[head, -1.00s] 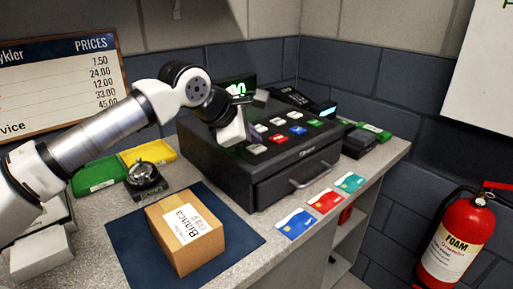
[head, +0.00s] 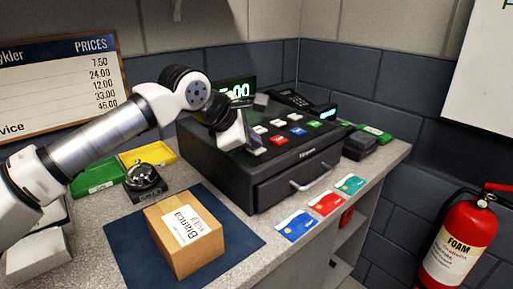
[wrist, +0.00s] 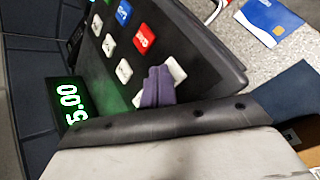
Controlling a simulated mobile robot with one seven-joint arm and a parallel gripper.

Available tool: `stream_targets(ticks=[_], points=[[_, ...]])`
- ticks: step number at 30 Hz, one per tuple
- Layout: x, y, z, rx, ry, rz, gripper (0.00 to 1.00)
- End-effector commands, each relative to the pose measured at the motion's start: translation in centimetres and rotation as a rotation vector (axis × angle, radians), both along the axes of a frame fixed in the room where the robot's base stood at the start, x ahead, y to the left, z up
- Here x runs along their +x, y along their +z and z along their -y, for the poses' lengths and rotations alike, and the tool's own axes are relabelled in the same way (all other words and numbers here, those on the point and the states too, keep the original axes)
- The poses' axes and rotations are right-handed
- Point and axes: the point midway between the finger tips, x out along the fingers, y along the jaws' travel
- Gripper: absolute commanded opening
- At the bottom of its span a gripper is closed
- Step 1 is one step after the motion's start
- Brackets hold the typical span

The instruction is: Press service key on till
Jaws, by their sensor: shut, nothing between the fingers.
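The black till (head: 225,165) stands on the counter, with white, red, blue and green keys on its sloped top. My gripper (head: 256,149) is over the near left part of the keypad. In the wrist view its shut grey-purple fingers (wrist: 158,85) lie over a white key (wrist: 177,70), hiding part of it. I cannot tell whether they touch or press it. A red key (wrist: 144,39) and a blue key (wrist: 122,12) are beyond it. Key labels are too small to read. The green-lit display (wrist: 72,104) reads 5.00.
Several cards, one red (head: 326,202), lie before the till. A card terminal (head: 359,145) stands to its right. A fire extinguisher (head: 454,245) is off the counter.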

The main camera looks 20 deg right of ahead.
Motion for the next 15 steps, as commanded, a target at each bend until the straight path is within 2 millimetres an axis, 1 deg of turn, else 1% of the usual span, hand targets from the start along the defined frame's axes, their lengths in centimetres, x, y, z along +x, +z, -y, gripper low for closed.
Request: stream_targets(ticks=[6,15], points=[[0.01,1.03,0.01,0.000,0.000,0.000,0.00],[0.01,1.09,0.00,0.000,0.000,0.000,0.00]])
